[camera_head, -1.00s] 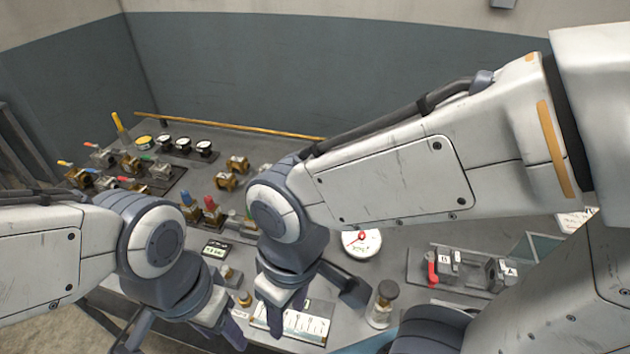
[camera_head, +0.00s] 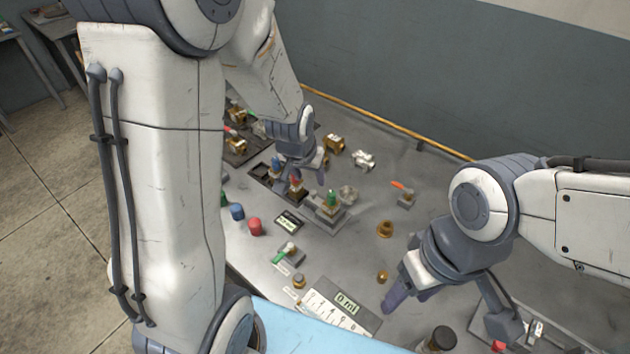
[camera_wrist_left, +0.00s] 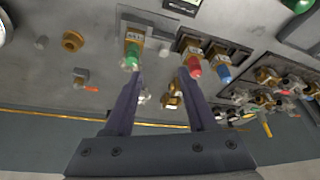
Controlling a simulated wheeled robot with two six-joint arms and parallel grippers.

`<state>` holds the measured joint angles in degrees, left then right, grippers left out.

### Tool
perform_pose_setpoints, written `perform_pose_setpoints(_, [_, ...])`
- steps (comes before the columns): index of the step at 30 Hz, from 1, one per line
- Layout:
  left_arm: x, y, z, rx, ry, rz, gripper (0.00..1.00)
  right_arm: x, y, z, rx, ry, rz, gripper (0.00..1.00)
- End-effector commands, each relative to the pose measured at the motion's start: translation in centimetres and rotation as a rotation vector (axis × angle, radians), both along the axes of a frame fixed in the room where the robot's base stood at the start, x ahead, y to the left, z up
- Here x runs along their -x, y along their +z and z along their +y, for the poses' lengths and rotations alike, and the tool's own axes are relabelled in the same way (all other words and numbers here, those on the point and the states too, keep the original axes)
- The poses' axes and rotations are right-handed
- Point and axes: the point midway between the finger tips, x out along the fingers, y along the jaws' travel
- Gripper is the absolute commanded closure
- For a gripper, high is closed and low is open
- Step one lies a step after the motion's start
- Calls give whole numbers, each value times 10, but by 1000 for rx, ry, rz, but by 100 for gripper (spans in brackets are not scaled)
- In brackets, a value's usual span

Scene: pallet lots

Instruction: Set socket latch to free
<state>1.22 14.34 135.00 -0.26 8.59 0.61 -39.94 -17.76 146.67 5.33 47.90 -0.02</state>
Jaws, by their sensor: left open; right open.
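No part is readably marked as the socket latch, so I cannot tell which it is. A green-capped brass fitting (camera_head: 331,198) stands in a grey holder; it also shows in the left wrist view (camera_wrist_left: 132,57). Beside it are a red-capped fitting (camera_wrist_left: 194,66) and a blue-capped fitting (camera_wrist_left: 223,73) in a dark rack. My left gripper (camera_head: 304,180) is open above these fittings. In the left wrist view its fingertips (camera_wrist_left: 160,73) lie near the green and red caps with nothing between them. My right gripper (camera_head: 447,312) is open and empty at the lower right.
A green-handled block (camera_head: 288,256), a red knob (camera_head: 255,226) and a blue knob (camera_head: 237,212) sit nearer on the bench. A scale plate (camera_head: 335,308) lies at the front. A dark-capped cylinder (camera_head: 440,339) stands below my right gripper. A yellow rail (camera_head: 385,122) runs along the back.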

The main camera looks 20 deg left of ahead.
Motion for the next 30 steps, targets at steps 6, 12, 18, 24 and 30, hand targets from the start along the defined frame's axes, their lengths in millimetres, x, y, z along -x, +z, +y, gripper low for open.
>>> perform_pose_setpoints(6, [-10,-22,9,-2,18,-4,43,0,1,0,0,0,0,40])
perform_pose_setpoints(12, [-25,-63,10,-2,17,-6,43,0,-17,0,0,0,0,40])
perform_pose_setpoints(18, [-37,-90,10,-2,18,-7,43,0,-35,0,0,0,0,40])
perform_pose_setpoints(24, [-42,-98,10,-2,17,-8,43,0,-40,0,0,0,0,40])
perform_pose_setpoints(30, [-42,-98,10,-2,16,-8,43,0,-39,0,0,0,0,40])
